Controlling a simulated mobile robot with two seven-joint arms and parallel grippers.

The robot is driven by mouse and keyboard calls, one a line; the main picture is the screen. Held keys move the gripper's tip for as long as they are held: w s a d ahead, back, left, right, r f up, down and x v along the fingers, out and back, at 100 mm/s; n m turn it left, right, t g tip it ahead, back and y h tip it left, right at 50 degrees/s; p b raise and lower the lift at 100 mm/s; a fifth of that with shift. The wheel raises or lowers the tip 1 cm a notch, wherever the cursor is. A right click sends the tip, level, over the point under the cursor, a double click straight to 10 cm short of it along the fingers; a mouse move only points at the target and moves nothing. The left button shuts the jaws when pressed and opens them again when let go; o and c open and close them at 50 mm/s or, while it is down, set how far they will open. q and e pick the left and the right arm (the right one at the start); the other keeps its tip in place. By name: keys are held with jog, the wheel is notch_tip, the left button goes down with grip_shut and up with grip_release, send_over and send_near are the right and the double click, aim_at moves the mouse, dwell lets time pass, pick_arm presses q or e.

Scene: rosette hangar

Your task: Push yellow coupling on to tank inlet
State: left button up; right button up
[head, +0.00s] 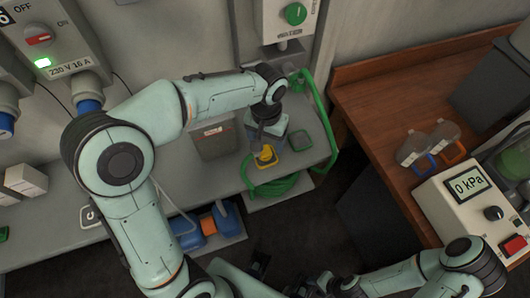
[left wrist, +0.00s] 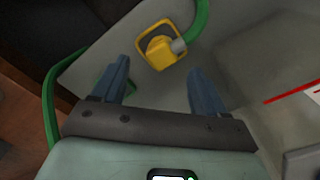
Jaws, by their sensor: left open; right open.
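The yellow coupling (head: 265,154) lies on a yellow-outlined square on the grey bench, with a green hose (head: 276,188) beside it. My left gripper (head: 266,138) is above the coupling, pointing down. In the left wrist view, its two blue fingers (left wrist: 158,68) are open and empty. The coupling (left wrist: 160,50) shows beyond and between the fingertips, apart from them, with the hose joined to it through a grey piece. My right gripper (head: 305,289) is a dark shape at the bottom edge, far from the coupling; its fingers are hard to make out. I cannot identify the tank inlet for sure.
A grey box (head: 217,142) stands left of the coupling. A wooden desk (head: 375,100) holds a gauge box reading 0 kPa (head: 465,200) and a green rounded vessel (head: 514,157).

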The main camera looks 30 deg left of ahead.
aim_at(265, 149)
pick_arm(q)
jog(key=shift+f, duration=0.3)
notch_tip(265, 149, down, 5)
jog(key=shift+a+f, duration=0.1)
dwell(0.3)
jog(key=c, duration=1.1)
